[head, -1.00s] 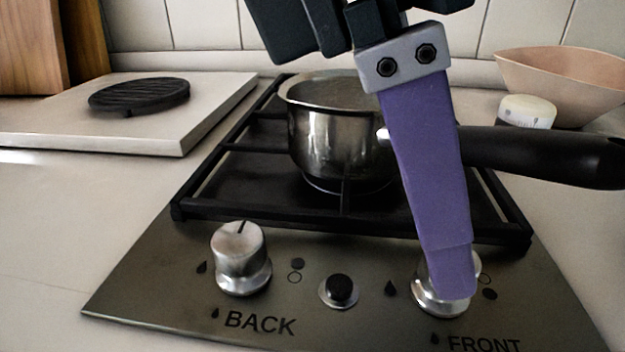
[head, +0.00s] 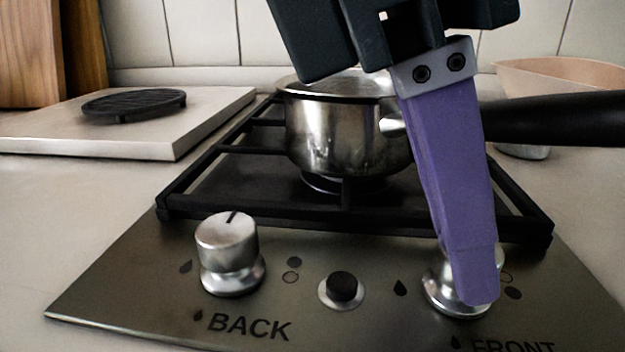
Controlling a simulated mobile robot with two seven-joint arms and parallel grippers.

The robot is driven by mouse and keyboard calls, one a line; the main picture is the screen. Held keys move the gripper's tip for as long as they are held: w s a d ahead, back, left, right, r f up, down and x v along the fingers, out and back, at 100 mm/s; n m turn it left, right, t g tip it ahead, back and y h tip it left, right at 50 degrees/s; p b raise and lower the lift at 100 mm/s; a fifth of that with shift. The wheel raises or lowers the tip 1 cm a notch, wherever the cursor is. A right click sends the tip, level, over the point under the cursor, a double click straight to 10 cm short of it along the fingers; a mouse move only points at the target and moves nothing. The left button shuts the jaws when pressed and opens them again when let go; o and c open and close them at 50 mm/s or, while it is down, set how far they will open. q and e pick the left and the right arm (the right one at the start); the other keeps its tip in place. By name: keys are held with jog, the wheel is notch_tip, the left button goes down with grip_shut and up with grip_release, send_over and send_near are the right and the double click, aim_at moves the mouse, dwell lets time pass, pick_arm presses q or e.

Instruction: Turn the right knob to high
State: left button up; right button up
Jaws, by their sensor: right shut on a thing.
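The right knob (head: 440,290) is a silver metal knob above the word FRONT on the stove's control panel. My right gripper (head: 475,290) reaches down from above, with its purple finger over the front of the knob, and is shut on it. The finger hides most of the knob, including any pointer mark, so its setting cannot be read. The left knob (head: 228,262), above the word BACK, stands free with its dark mark near the top, tilted slightly right. My left gripper is not in view.
A steel pot (head: 335,135) stands on the black grate (head: 245,160), its black handle (head: 555,119) pointing right behind my finger. A small black button (head: 342,287) sits between the knobs. A pale board (head: 60,130) with a black trivet (head: 134,103) lies at left, a bowl (head: 560,78) at right.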

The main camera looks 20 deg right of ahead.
grip_shut()
jog(key=shift+r+p, duration=0.15)
jog(key=shift+p, duration=0.55)
jog(key=n+p, duration=0.1)
jog(key=p, duration=0.1)
jog(key=n+t+p, duration=0.1)
jog(key=n+p, duration=0.1)
jog(key=p, duration=0.1)
jog(key=n+p, duration=0.2)
jog(key=shift+s+a+r+t+h+p, duration=0.1)
jog(key=shift+s+r+t+h+p, duration=0.2)
jog(key=shift+s+h, duration=0.1)
jog(key=n+t+p, duration=0.1)
jog(key=n+p, duration=0.1)
jog(key=p, duration=0.1)
jog(key=n+t+p, duration=0.1)
jog(key=n+p, duration=0.2)
jog(key=n+t+y+p, duration=0.1)
jog(key=n+p, duration=0.2)
jog(key=shift+s+f, duration=0.2)
jog(key=shift+s, duration=0.1)
jog(key=n+p, duration=0.2)
jog(key=n+t+p, duration=0.1)
jog(key=shift+s+d+f+n+y, duration=0.1)
jog(key=shift+s+d+n+y, duration=0.05)
jog(key=shift+d+n+y, duration=0.2)
jog(key=shift+f+n+y+p, duration=0.15)
jog(key=shift+n+y+p, duration=0.1)
jog(key=shift+n+p, duration=0.35)
